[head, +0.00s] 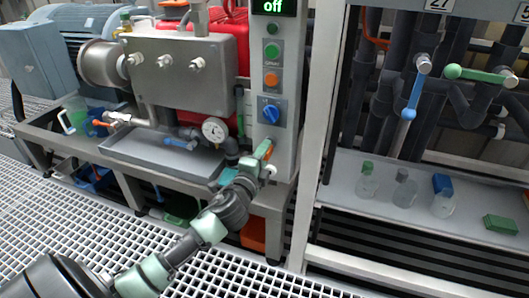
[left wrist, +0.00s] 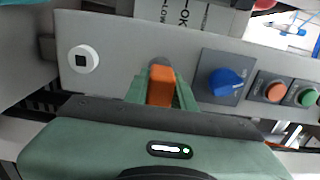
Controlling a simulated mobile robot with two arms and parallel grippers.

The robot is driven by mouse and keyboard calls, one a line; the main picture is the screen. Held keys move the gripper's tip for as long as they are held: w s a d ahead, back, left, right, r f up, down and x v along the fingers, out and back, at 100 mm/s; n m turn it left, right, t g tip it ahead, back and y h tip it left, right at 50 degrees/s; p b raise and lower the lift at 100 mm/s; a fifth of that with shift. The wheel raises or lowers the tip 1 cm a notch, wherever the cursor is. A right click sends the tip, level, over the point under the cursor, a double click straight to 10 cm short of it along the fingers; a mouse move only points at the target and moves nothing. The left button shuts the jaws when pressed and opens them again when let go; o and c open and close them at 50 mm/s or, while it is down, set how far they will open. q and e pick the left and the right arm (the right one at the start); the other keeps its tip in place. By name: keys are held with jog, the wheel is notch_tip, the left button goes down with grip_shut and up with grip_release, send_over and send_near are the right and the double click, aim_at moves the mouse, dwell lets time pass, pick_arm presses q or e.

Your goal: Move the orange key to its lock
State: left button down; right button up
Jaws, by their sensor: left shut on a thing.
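My left gripper (head: 262,157) is at the lower part of the grey control panel (head: 283,145), below the blue knob. It is shut on the orange key (left wrist: 161,86), which sits between the green fingers in the left wrist view. The key also shows as a small orange piece in the head view (head: 266,148). Behind the key, a grey rounded part (left wrist: 157,62) shows on the panel face, mostly hidden; I cannot tell whether the key touches or enters it. A white round fitting with a black square (left wrist: 84,58) is on the same panel, apart from the key. My right gripper is not in view.
The blue knob (left wrist: 227,82), orange button (left wrist: 275,91) and green button (left wrist: 304,96) line the panel close beside the gripper. A pressure gauge (head: 215,129) and steel tray (head: 160,155) are to the left. A frame post (head: 322,110) stands right.

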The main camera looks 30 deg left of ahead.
pick_arm(q)
jog(key=shift+w+a, duration=0.1)
jog(key=shift+w, duration=0.5)
jog(key=c, duration=1.1)
grip_release()
jog(key=p+v, duration=0.2)
jog(key=v, duration=0.6)
jog(key=shift+w, duration=0.1)
